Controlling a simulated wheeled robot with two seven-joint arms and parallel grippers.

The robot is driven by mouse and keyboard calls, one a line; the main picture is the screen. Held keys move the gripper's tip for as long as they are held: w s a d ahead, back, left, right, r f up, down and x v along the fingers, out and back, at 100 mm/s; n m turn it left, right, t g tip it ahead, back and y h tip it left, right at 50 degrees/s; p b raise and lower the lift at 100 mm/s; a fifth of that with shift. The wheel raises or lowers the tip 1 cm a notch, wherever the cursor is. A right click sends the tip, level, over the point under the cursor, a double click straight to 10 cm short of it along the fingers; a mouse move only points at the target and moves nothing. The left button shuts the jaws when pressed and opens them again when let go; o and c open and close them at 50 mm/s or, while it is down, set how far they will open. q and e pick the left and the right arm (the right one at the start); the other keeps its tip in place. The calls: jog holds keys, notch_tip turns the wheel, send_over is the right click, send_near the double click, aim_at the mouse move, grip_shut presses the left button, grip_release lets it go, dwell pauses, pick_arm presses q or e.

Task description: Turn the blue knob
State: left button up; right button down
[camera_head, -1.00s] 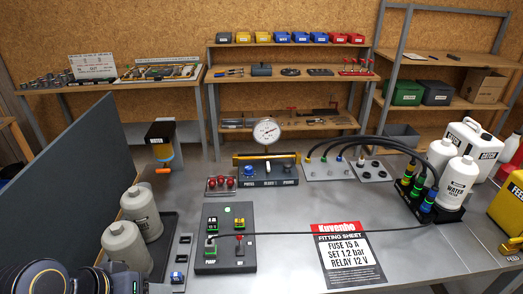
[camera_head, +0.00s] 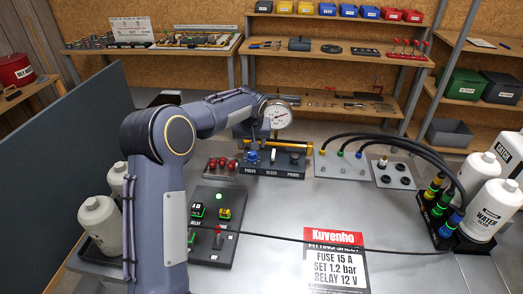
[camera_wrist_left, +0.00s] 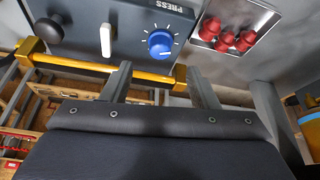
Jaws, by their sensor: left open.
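The blue knob (camera_head: 252,156) sits at the left end of a dark control panel (camera_head: 285,171), under the gauge. In the left wrist view the blue knob (camera_wrist_left: 160,43) has white tick marks around it and the word PRESS beside it. My left gripper (camera_head: 258,138) is over the knob end of the panel in the head view, partly hidden by its own arm. In the left wrist view its two fingers (camera_wrist_left: 158,69) are apart and empty, pointing toward the knob. The knob lies just beyond the fingertips, with no contact visible. My right gripper is out of view.
A yellow bar (camera_wrist_left: 95,68) runs along the panel, close to the fingers. A white lever (camera_wrist_left: 106,40) and black knob (camera_wrist_left: 48,28) share the panel. Red caps (camera_wrist_left: 228,36) stand beside it. A round gauge (camera_head: 277,115) rises behind. Hoses arch at the right.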

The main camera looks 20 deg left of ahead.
aim_at(253, 153)
pick_arm(q)
jog(key=p+x, duration=0.1)
jog(key=x, duration=0.6)
jog(key=shift+f+p, duration=0.15)
jog(key=shift+p, duration=0.2)
jog(key=shift+c, duration=0.3)
jog(key=c, duration=0.9)
jog(key=shift+d+f+n+y+b, duration=0.15)
jog(key=shift+n+y+b, duration=0.15)
jog(key=shift+n+b, duration=0.75)
jog(key=shift+w+n+g+y+b, duration=0.1)
jog(key=shift+n+g+y+b, duration=0.35)
jog(key=shift+n+b, duration=0.55)
jog(key=shift+n+g+y, duration=0.25)
jog(key=shift+n+g, duration=0.2)
jog(key=shift+n, duration=0.8)
jog(key=shift+w+d+r+n+g+p, duration=0.1)
jog(key=shift+n+g+p, duration=0.2)
jog(key=shift+n, duration=0.45)
jog(key=shift+r+n+g+p, duration=0.15)
jog(key=shift+n+g, duration=0.15)
jog(key=shift+n, duration=0.45)
jog(key=shift+f, duration=0.1)
